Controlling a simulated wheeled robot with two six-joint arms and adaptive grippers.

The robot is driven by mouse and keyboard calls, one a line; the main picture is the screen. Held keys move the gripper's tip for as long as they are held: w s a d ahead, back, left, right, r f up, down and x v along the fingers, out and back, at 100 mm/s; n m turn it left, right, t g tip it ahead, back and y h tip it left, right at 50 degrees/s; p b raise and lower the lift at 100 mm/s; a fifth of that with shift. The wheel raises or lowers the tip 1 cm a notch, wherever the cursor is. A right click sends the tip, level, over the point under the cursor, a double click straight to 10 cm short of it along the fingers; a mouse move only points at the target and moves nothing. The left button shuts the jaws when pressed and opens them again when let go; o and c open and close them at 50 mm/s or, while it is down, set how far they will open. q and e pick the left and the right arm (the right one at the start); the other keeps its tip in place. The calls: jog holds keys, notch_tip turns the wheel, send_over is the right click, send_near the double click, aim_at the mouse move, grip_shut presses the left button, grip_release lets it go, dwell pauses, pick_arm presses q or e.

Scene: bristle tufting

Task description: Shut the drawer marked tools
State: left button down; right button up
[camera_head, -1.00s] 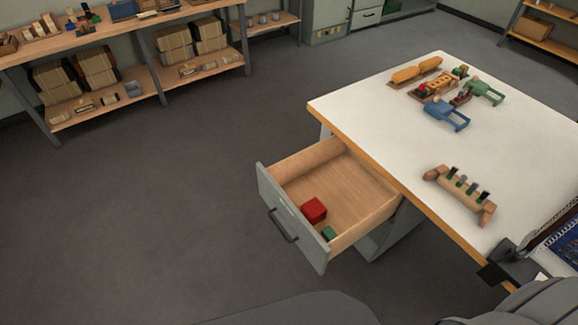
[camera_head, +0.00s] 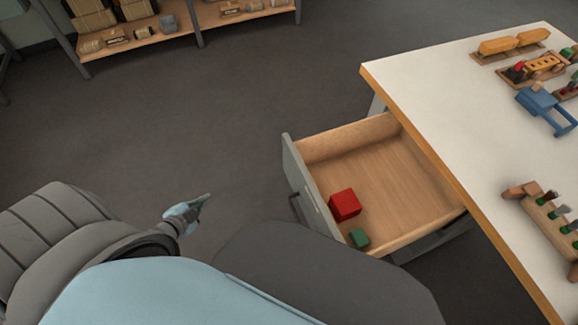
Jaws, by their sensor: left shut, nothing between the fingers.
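The drawer (camera_head: 410,172) stands pulled out from under the workbench, on its left side. Its grey front panel (camera_head: 303,180) faces left, and a dark handle (camera_head: 294,207) shows partly on it. No readable marking shows on the panel. Inside lie a red block (camera_head: 344,204) and a smaller green block (camera_head: 359,238). My left gripper (camera_head: 205,199) is shut and empty, left of the drawer front and apart from it, over the floor. My right gripper is not in view.
The workbench (camera_head: 420,75) has a white top with a wooden edge. It carries orange pieces (camera_head: 514,42), a blue clamp-like tool (camera_head: 545,106) and a wooden holder with pegs (camera_head: 545,218). A shelf (camera_head: 135,45) stands at the back left. The floor (camera_head: 200,120) between is clear.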

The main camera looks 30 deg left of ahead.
pick_arm(q)
jog(key=w+r+m+t+h+b, duration=0.1)
jog(key=w+m+t+h+b, duration=0.2)
jog(key=w+m+b, duration=0.25)
jog(key=m+h+b, duration=0.7)
jog(key=m+h, duration=0.3)
jog(key=m, duration=0.2)
send_near(291, 157)
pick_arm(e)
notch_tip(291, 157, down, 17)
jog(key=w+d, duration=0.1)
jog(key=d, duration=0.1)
pick_arm(q)
jog(key=shift+g, duration=0.3)
jog(key=b+x, duration=0.3)
jog(key=x, duration=0.3)
jog(key=shift+w+a+f+b, duration=0.1)
jog(key=shift+w+b, duration=0.15)
jog(key=shift+b, duration=0.1)
jog(key=shift+w+d, duration=0.3)
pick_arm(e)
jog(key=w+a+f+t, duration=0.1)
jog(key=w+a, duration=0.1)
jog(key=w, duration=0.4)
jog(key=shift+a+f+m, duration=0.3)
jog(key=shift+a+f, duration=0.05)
pick_arm(q)
jog(key=shift+w, duration=0.1)
